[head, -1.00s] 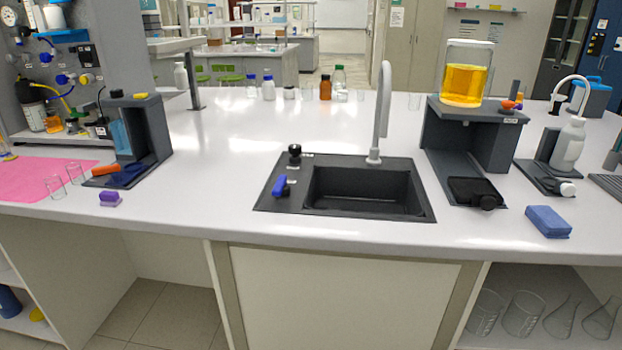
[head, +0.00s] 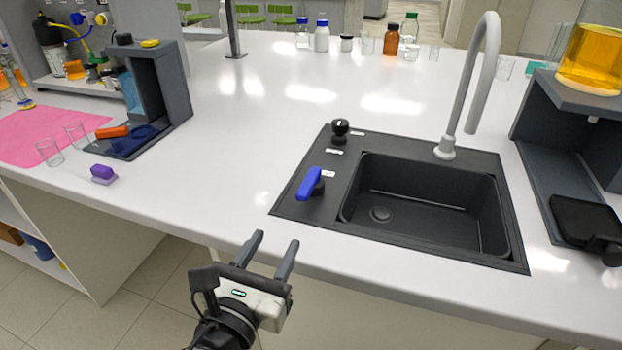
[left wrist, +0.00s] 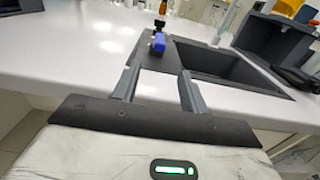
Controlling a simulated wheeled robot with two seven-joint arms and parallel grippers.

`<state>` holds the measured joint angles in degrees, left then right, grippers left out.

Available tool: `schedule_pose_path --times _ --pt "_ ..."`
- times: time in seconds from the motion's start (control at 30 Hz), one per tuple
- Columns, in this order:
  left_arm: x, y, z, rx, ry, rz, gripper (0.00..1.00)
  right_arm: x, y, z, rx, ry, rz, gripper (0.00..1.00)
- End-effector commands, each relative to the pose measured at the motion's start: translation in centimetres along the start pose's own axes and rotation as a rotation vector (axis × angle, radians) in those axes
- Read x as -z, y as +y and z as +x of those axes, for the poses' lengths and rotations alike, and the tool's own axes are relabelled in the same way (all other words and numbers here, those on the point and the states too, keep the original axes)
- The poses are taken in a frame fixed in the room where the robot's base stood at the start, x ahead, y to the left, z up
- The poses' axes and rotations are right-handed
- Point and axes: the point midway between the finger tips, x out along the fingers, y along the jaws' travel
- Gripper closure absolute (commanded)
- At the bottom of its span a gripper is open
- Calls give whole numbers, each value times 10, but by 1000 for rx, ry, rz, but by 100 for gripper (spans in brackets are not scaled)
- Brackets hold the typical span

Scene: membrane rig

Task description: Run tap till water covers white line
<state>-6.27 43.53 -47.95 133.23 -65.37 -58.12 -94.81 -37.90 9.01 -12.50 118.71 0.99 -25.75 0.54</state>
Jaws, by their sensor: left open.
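The black sink (head: 430,205) is set into the white bench, and its basin looks empty, with a drain in the floor. A grey gooseneck tap (head: 480,85) rises behind the basin. On the sink's left deck are a blue lever handle (head: 310,184) and a black knob (head: 340,130). My left gripper (head: 270,245) is open and empty in front of the bench edge, below and left of the blue lever. In the left wrist view the blue lever (left wrist: 158,42) shows beyond the open fingers (left wrist: 160,88). My right gripper is not in view.
A dark stand (head: 575,150) with a beaker of yellow liquid (head: 592,60) is right of the sink. Another dark stand (head: 175,85), glass beakers and a purple block (head: 102,173) are at left. Bottles line the back.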

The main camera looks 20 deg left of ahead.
Motion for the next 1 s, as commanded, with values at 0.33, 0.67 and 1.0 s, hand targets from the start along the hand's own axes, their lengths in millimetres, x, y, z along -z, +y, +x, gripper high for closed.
schedule_pose_path --times 0.33,0.67,1.0 --pt "-3 0 65 -3 -4 1 56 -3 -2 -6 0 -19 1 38" --pt "-1 0 131 -2 0 -2 56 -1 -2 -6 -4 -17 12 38" --pt "0 0 155 0 2 -3 56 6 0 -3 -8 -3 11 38"
